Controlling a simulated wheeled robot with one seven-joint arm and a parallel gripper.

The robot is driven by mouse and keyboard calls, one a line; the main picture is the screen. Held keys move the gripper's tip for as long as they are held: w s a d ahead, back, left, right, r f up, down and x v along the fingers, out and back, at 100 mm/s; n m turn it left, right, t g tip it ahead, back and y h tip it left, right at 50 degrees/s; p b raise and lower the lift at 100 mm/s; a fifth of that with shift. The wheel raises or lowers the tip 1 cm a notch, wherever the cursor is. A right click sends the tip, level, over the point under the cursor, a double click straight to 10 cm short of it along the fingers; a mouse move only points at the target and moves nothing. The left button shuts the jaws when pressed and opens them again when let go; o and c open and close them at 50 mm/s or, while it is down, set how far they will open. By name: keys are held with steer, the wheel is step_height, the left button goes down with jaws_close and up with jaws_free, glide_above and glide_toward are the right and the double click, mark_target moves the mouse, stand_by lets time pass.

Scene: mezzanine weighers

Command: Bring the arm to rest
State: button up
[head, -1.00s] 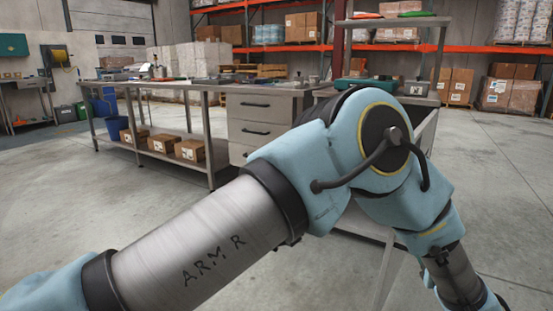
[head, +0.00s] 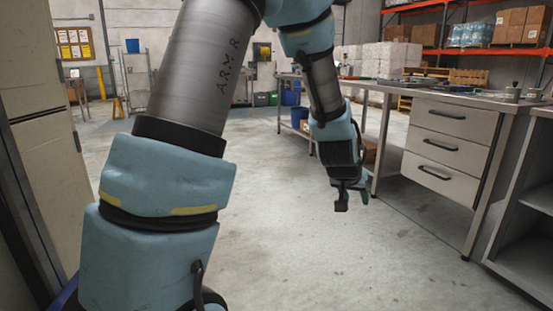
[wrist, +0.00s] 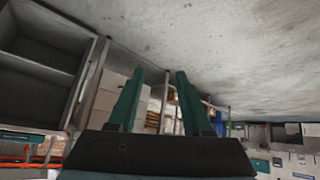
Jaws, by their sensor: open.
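My gripper (head: 351,198) hangs at the end of my bent arm in the head view, pointing down over the bare floor, left of the steel workbench. In the wrist view the two green fingers of my gripper (wrist: 160,76) stand apart with nothing between them. My upper arm runs up the left of the head view and the elbow is cut off by the top edge.
A drawer unit (head: 447,145) under the workbench (head: 390,92) stands close on the right. An open-shelved steel stand (head: 528,199) is at the right edge. A beige cabinet (head: 42,165) is near on the left. The concrete floor (head: 300,255) between is clear.

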steer(key=s+a+n+g+y, duration=0.1)
steer(key=s+a+n+y, duration=0.15)
steer(key=a, duration=0.75)
steer(key=s+a+n+g+y, duration=0.15)
steer(key=s+a, duration=0.25)
steer(key=a, duration=0.6)
steer(key=s+a+n+g+y, duration=0.15)
steer(key=s+a, duration=0.25)
steer(key=a, duration=0.7)
step_height(320, 180, up, 27)
steer(key=p, duration=2.7)
steer(key=shift+s+f+g, duration=0.2)
steer(key=shift+g, duration=0.1)
steer(key=shift+h, duration=0.25)
